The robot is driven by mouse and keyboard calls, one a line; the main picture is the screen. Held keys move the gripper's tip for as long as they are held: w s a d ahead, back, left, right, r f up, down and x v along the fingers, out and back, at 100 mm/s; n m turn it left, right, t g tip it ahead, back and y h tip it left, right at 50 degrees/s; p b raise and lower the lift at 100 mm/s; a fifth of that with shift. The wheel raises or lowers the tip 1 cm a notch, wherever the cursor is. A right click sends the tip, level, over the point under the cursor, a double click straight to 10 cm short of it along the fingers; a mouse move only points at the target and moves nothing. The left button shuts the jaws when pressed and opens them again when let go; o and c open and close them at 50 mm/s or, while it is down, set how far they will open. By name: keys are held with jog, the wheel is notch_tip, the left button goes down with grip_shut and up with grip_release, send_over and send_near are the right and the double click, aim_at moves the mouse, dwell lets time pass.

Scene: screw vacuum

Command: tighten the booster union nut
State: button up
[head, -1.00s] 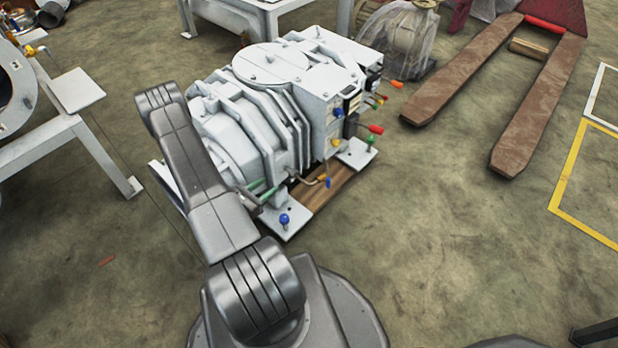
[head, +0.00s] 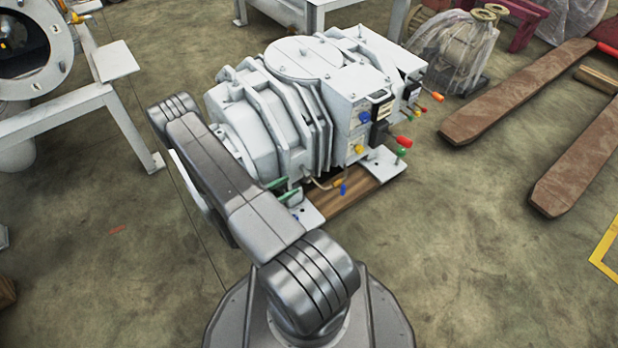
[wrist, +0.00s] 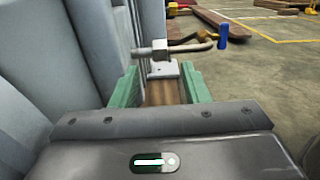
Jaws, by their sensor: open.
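The vacuum pump and booster body (head: 268,120), pale grey and ribbed, stands on a wooden base in the head view. In the wrist view, a metal hex nut (wrist: 160,48), which looks like the union nut, sits on a thin pipe (wrist: 190,46) ending near a blue handle (wrist: 222,36). My gripper (wrist: 160,82) has two green fingers, spread apart with an empty gap. The nut appears beyond the fingertips, roughly centred between them and not held. In the head view my gripper (head: 284,191) is low beside the pump's front side, partly hidden by my arm.
The pump's ribbed casing (wrist: 60,50) rises close on the gripper's left in the wrist view. Several coloured handles (head: 405,142) stick out on the pump's right. A pallet jack fork (head: 520,90) lies at right. A grey stand (head: 120,120) is at left. Floor at front right is clear.

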aim_at(305, 175)
jog(key=shift+b+x, duration=0.85)
jog(key=shift+x, duration=2.5)
grip_shut()
jog(key=shift+d+r+g+y+p, duration=0.1)
jog(key=shift+r+g+y+p, duration=0.45)
jog(key=shift+p, duration=0.3)
jog(key=shift+w+f+g+y+p, duration=0.15)
jog(key=shift+g+y+p, duration=0.1)
jog(key=shift+y+p, duration=0.35)
jog(key=shift+f, duration=0.1)
grip_release()
